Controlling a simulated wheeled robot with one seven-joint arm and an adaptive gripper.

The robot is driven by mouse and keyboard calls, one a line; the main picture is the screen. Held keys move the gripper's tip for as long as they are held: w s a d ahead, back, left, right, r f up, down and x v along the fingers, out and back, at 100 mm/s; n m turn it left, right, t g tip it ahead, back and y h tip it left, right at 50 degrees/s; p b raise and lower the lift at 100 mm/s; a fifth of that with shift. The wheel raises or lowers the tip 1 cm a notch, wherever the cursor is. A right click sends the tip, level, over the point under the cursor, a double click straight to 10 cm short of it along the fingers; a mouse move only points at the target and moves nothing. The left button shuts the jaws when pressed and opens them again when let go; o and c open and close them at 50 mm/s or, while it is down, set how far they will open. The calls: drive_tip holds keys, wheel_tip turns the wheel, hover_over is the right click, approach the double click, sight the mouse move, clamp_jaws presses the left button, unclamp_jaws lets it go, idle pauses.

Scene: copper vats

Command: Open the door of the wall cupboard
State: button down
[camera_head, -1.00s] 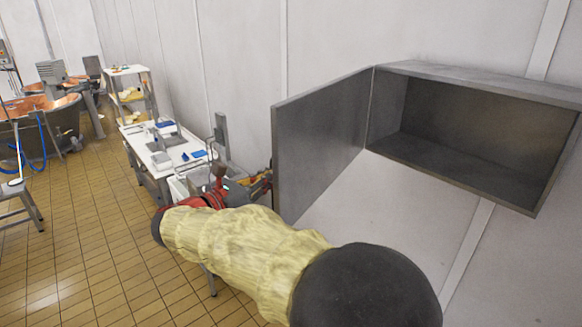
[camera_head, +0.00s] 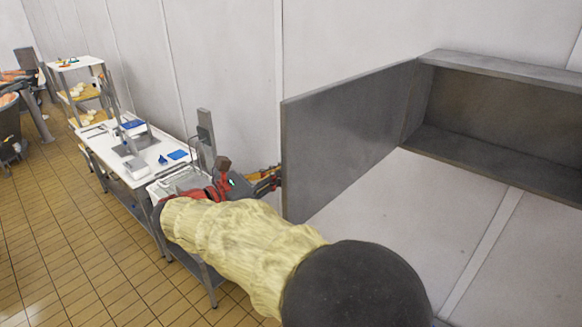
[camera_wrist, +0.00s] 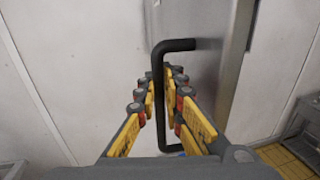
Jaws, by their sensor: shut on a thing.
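The grey wall cupboard (camera_head: 500,149) is on the wall at the right of the head view. Its door (camera_head: 345,135) stands wide open, swung out to the left from the cupboard's left side, and the empty-looking inside shows. In the wrist view the door panel (camera_wrist: 215,75) carries a black bar handle (camera_wrist: 158,90). My gripper (camera_wrist: 160,88) is shut on this handle, with yellow-padded fingers on both sides of it. In the head view my gripper (camera_head: 268,180) is at the door's outer left edge, and the handle is hidden there.
A white-topped table (camera_head: 140,165) with blue items and a sink stands left of the door, near my arm. A shelf rack (camera_head: 82,90) and copper vats (camera_head: 12,98) are farther back. The tiled floor (camera_head: 75,235) at the left is clear.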

drive_tip(key=shift+w+a+f, duration=0.1)
drive_tip(key=shift+a, duration=0.05)
drive_tip(key=c, duration=2.2)
unclamp_jaws()
drive_tip(key=v, duration=1.2)
drive_tip(key=shift+a, duration=0.1)
